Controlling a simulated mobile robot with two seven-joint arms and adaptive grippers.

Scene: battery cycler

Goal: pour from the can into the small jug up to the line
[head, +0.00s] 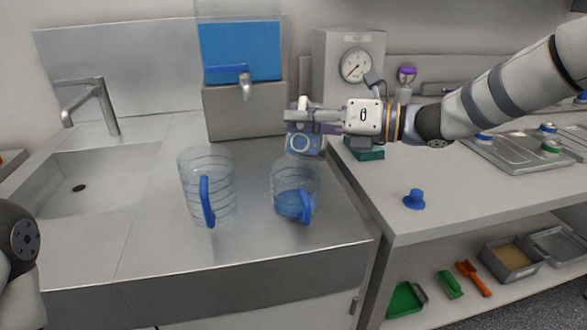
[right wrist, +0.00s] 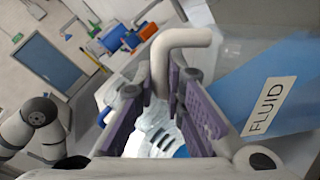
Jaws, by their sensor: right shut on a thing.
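My right gripper (head: 292,120) is shut on the can's pale handle, behind and above the small jug. The can (head: 303,144) is mostly hidden by the gripper; a blue patch with a pale ring shows below the fingers. In the right wrist view its curved handle (right wrist: 183,40) runs between the purple finger pads. The clear small jug (head: 297,172) stands upright on the steel counter, its blue handle toward me. Blue liquid fills roughly its lower half. I cannot make out the fill line or any stream. My left gripper is out of view.
A larger clear jug (head: 207,165) with a blue handle stands left of the small jug and looks empty. A blue fluid tank (head: 240,52) with a tap is behind. A sink (head: 85,185) lies left. A blue knob-like piece (head: 414,200) is on the right bench.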

